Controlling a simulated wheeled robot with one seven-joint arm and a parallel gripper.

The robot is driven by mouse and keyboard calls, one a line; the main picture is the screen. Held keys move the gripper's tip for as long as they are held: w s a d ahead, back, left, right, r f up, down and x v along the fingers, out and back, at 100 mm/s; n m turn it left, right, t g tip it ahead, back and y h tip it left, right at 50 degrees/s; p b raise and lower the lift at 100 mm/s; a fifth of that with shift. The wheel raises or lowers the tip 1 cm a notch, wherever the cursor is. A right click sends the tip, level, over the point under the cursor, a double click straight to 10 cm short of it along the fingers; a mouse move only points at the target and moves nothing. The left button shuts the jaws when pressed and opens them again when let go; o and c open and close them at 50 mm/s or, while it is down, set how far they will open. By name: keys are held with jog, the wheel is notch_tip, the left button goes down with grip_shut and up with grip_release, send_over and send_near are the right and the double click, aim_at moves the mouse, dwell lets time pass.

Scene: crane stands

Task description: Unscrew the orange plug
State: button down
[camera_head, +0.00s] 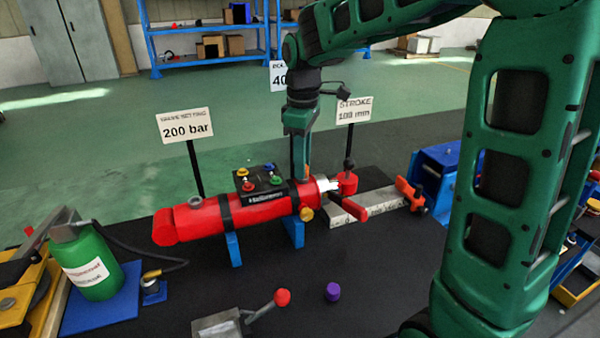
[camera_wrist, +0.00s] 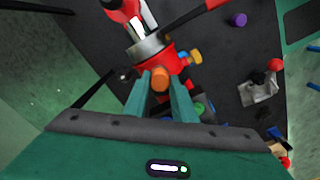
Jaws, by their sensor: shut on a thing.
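The orange plug (camera_wrist: 160,78) shows between my two fingertips in the wrist view, over the end of the red cylinder near its silver collar. My gripper (camera_wrist: 160,92) is shut on it. In the head view my gripper (camera_head: 301,176) points straight down onto the top of the red cylinder (camera_head: 200,222), and a sliver of orange (camera_head: 307,172) shows beside the fingers. The cylinder lies level on blue supports (camera_head: 293,232). I cannot tell how deep the plug sits in its port.
A black block with coloured knobs (camera_head: 262,182) sits on the cylinder, close left of my gripper. A brass plug (camera_head: 307,214) is on its near side. A red-knobbed lever (camera_head: 282,297), a purple cap (camera_head: 332,292) and a green bottle (camera_head: 92,264) stand nearer. Sign posts rise behind.

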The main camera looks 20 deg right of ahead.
jog(key=n, duration=0.5)
dwell(0.3)
jog(key=n, duration=0.5)
jog(key=shift+r, duration=0.1)
jog(key=shift+n, duration=0.3)
jog(key=n, duration=0.4)
jog(key=shift+n, duration=0.4)
